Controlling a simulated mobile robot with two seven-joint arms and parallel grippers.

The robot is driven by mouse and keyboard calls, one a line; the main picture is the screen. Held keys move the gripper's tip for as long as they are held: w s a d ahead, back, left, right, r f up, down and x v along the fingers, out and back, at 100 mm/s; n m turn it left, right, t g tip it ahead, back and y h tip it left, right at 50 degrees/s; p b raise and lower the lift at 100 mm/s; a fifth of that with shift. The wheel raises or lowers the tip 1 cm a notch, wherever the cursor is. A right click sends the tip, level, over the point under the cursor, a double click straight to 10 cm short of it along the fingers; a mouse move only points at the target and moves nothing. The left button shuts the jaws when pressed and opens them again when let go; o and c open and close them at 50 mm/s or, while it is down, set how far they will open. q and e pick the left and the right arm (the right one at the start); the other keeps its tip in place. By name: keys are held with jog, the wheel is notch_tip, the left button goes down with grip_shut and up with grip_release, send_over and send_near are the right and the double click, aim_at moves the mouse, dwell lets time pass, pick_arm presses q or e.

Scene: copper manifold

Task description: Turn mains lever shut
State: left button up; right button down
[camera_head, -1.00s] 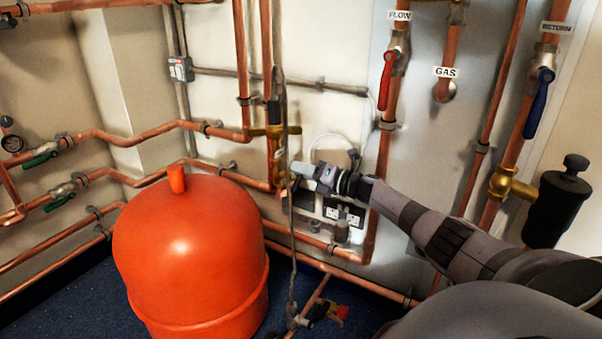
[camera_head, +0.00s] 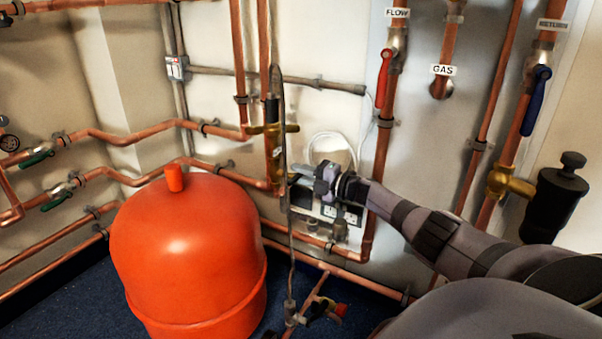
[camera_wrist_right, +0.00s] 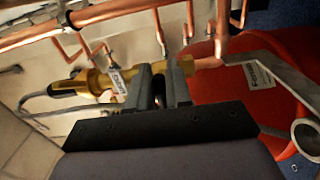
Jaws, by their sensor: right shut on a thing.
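My right gripper (camera_head: 298,179) reaches in from the right to the copper pipework behind the red vessel. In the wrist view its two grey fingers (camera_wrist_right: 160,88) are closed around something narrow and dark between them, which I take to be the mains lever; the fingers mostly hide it. A brass valve body (camera_wrist_right: 90,83) with a white tag lies just beyond the fingertips. In the head view brass fittings (camera_head: 272,130) stand on the vertical pipe above and left of the gripper. The lever's exact angle cannot be told. My left gripper is not in view.
The large red vessel (camera_head: 188,250) stands left of my gripper. A grey vertical rod (camera_head: 287,220) runs close by the fingertips. White sockets (camera_head: 342,213) are behind the gripper. The red FLOW lever (camera_head: 384,78) and blue RETURN lever (camera_head: 536,100) hang to the right.

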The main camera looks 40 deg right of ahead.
jog(key=shift+f, duration=0.2)
dwell(0.4)
jog(key=c, duration=1.1)
grip_release()
jog(key=shift+r, duration=0.1)
